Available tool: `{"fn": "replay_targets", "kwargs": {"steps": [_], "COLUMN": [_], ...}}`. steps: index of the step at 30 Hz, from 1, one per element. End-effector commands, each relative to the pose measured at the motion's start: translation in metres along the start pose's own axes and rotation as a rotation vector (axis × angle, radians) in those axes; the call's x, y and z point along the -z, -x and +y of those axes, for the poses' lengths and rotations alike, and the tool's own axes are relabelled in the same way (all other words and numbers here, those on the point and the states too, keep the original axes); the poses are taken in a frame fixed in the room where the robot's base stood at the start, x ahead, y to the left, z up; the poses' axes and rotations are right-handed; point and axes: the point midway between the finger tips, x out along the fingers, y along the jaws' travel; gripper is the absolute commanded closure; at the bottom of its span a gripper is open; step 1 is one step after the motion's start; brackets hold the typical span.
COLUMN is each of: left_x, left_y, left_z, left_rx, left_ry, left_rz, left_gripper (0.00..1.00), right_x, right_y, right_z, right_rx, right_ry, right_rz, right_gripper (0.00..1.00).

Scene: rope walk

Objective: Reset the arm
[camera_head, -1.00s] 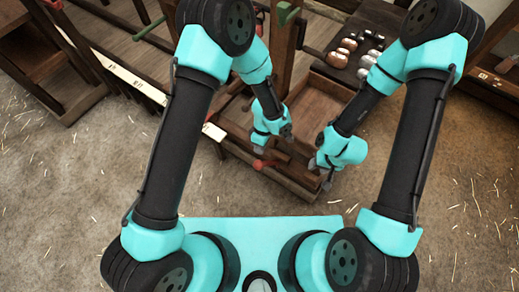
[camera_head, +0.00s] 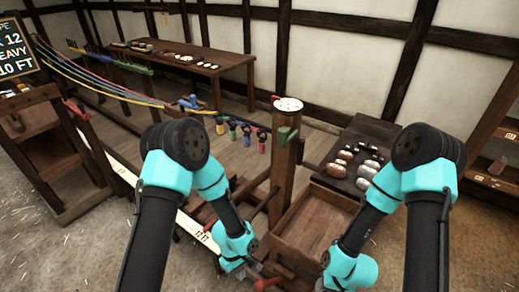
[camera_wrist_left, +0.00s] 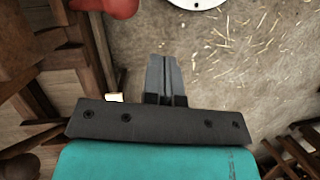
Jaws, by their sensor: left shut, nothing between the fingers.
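My left arm comes in from the left in the head view, and its gripper (camera_head: 248,266) hangs low over the front of the wooden frame, close to a red handle (camera_head: 268,284). In the left wrist view the left gripper's fingers (camera_wrist_left: 165,72) are together with nothing between them. My right arm reaches down at the right, and its gripper (camera_head: 322,286) is at the bottom edge of the head view, mostly cut off. Its jaws do not show clearly.
A wooden tray (camera_head: 318,197) stands between the arms, with a post (camera_head: 285,150) beside it. A dark stand with several rounded weights (camera_head: 345,157) is behind. Colored ropes (camera_head: 120,85) run to the back left. A long table (camera_head: 190,62) stands at the rear.

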Motion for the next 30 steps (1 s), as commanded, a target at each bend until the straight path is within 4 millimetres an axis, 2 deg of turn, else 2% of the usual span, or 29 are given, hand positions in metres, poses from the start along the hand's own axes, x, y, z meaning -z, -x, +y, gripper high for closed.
{"fn": "replay_targets", "kwargs": {"steps": [10, 21, 25, 30], "left_x": [0.031, 0.059, 0.065, 0.066], "left_y": [0.004, 0.012, 0.014, 0.015], "left_z": [-0.059, -0.128, -0.144, -0.15], "left_rx": [-0.203, -0.316, -0.317, -0.314], "left_ry": [-0.287, -0.573, -0.636, -0.668], "left_rz": [0.014, 0.199, 0.254, 0.278], "left_gripper": [1.0, 1.0, 1.0, 1.0], "right_x": [0.0, 0.0, 0.0, 0.0], "right_y": [0.0, 0.0, 0.0, 0.0], "right_z": [0.0, 0.0, 0.0, 0.0], "right_rx": [0.0, 0.0, 0.0, 0.0], "right_ry": [0.0, 0.0, 0.0, 0.0], "right_rz": [0.0, 0.0, 0.0, 0.0], "right_gripper": [0.57, 0.57, 0.57, 0.57]}}
